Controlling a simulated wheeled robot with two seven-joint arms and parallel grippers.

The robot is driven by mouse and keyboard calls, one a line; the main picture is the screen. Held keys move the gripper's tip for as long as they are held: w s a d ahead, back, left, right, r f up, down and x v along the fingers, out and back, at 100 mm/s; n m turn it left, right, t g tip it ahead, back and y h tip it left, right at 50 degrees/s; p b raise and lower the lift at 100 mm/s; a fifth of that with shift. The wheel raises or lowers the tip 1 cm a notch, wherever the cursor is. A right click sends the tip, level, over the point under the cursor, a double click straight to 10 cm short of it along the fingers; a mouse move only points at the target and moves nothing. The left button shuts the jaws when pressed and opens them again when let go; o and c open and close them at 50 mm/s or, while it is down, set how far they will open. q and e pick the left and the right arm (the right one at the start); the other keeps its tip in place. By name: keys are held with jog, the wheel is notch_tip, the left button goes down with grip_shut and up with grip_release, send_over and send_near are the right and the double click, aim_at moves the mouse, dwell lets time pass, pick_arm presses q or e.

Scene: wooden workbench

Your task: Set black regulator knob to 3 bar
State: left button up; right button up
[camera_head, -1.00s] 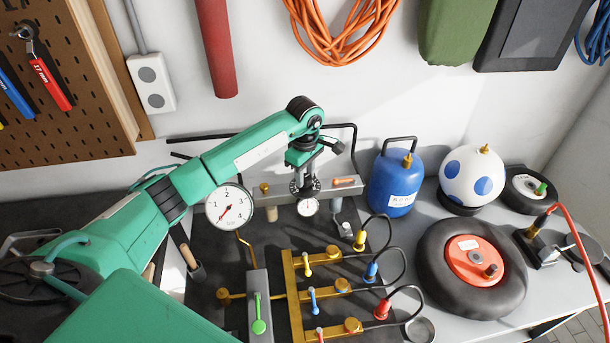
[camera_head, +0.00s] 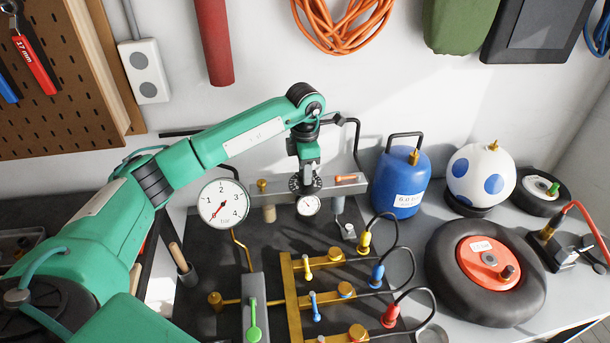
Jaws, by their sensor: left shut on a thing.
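The black regulator knob (camera_head: 297,184) sits on top of the regulator on the grey rail, above a small round gauge (camera_head: 308,206). My left gripper (camera_head: 307,182) reaches down from above and is shut on the knob; its fingers hide part of it. The small gauge's reading is too small to tell. A large white dial gauge (camera_head: 223,203) marked 1 to 4 stands to the left; its red needle points down-left, near the low end of the scale. My right gripper is not in view.
A brass manifold (camera_head: 290,290) with coloured levers and hoses lies in front. A grey block with a green lever (camera_head: 253,318) is front left. A blue tank (camera_head: 401,182), a spotted ball (camera_head: 480,173) and a wheel (camera_head: 485,273) stand to the right. The grey rail (camera_head: 270,190) runs behind.

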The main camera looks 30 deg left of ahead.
pick_arm(q)
jog(key=n+b, duration=0.2)
jog(key=n, duration=0.3)
jog(key=shift+r+n+b, duration=0.1)
jog(key=shift+n+b, duration=0.2)
jog(key=shift+n, duration=0.5)
jog(key=o, duration=0.9)
jog(key=shift+o, duration=0.3)
